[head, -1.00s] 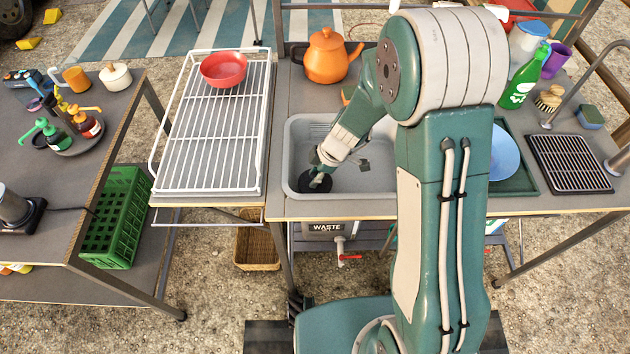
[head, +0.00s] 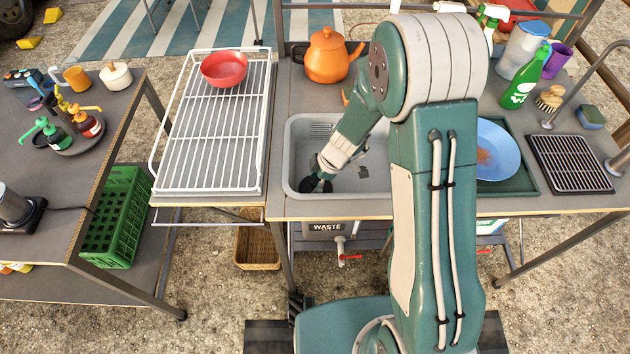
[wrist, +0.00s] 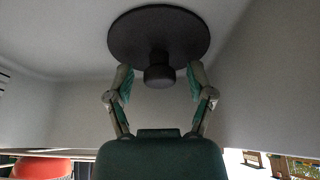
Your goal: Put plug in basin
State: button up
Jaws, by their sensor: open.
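The plug is a black disc (wrist: 158,32) with a short knob (wrist: 159,75). It lies in the front left part of the grey basin (head: 372,186); in the head view it is largely hidden by my gripper (head: 317,184). My gripper is down inside the basin at the plug. In the wrist view my gripper (wrist: 160,76) is open, one finger on each side of the knob. Gaps show between the knob and both fingertips. I cannot tell whether the fingertips touch the disc. The basin's pale walls (wrist: 70,105) surround them.
A white wire rack (head: 207,150) with a red bowl (head: 224,68) stands left of the basin. An orange teapot (head: 327,55) is behind it. A blue plate (head: 500,150) on a green tray, a green bottle (head: 525,80) and a black grate (head: 570,163) are to the right.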

jog(key=s+d+r+m+t+h, duration=0.1)
jog(key=s+d+r+m, duration=0.2)
jog(key=r, duration=0.5)
jog(key=s+d+r+m+t, duration=0.1)
jog(key=s+d+r+m, duration=0.2)
jog(key=r, duration=0.6)
jog(key=s+d+r+m+t+h, duration=0.1)
jog(key=s+d+r+m, duration=0.2)
jog(key=r, duration=0.5)
jog(key=s+d+r+m+t+h, duration=0.2)
jog(key=s+d+r+m, duration=0.1)
jog(key=s+r+m, duration=0.3)
jog(key=s+m, duration=0.2)
jog(key=s, duration=0.2)
jog(key=shift+d+m+t+h, duration=0.3)
jog(key=shift+d+m, duration=0.1)
